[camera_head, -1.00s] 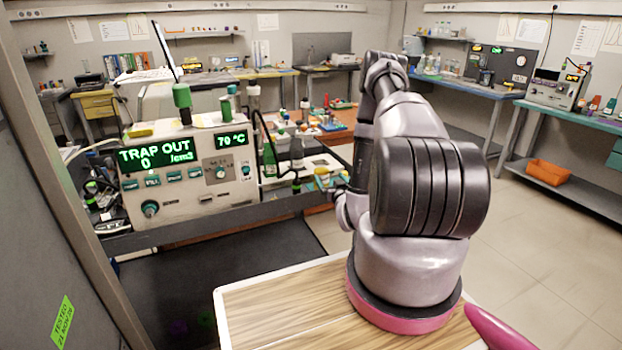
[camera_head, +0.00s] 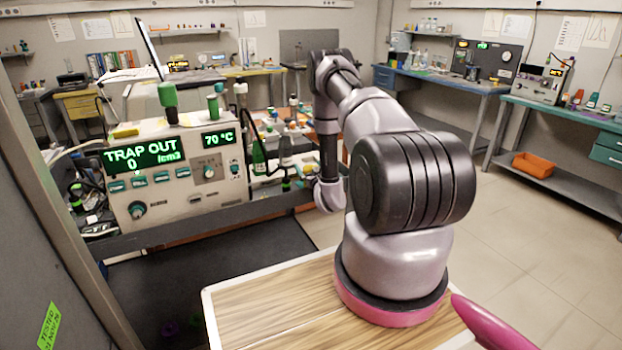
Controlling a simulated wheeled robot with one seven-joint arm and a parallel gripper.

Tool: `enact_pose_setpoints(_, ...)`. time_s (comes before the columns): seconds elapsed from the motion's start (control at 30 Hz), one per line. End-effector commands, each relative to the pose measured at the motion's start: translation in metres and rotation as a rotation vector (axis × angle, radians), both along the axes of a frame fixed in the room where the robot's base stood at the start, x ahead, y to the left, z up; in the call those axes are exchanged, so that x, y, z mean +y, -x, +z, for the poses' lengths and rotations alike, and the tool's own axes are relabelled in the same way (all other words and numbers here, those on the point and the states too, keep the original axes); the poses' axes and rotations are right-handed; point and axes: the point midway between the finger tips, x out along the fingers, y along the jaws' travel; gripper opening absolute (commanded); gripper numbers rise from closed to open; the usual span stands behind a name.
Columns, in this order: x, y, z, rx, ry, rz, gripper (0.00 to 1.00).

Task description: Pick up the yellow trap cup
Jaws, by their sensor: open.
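I cannot make out the yellow trap cup for certain. The bench strip beside my wrist is small, crowded and partly hidden by my arm. My arm reaches over to the bench and its forearm hangs down at the right end of the machine's bench. My gripper (camera_head: 304,183) is at the lower end of the forearm, pointing left toward the bench edge. It is small in view and its fingers are hard to separate from the items behind; it is open. The machine (camera_head: 185,200) reads TRAP OUT 0 and 70 °C.
A green bottle (camera_head: 258,158) and a dark bottle (camera_head: 285,152) stand right of the machine. A dark rail (camera_head: 180,233) runs along the bench front. A yellow block (camera_head: 124,132) lies on the machine. An orange bin (camera_head: 533,165) sits on the right shelf. The floor between is clear.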

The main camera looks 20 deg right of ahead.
Motion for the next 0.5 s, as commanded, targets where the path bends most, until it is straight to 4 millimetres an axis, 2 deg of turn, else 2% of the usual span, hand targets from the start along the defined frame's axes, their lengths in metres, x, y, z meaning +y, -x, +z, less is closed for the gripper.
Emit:
enact_pose_setpoints(0.27, -0.0008, -0.0047, -0.0001, 0.001, 0.0, -0.001, 1.0)
enact_pose_setpoints(0.3, -0.0008, -0.0047, -0.0001, 0.001, 0.0, 0.0, 0.92)
enact_pose_setpoints(0.37, -0.0007, -0.0047, -0.0001, 0.001, 0.0, 0.0, 0.69)
enact_pose_setpoints(0.4, -0.0007, -0.0047, -0.0001, 0.001, 0.0, 0.0, 0.54)
enact_pose_setpoints(0.5, -0.0007, -0.0046, -0.0001, 0.001, 0.0, 0.0, 0.18)
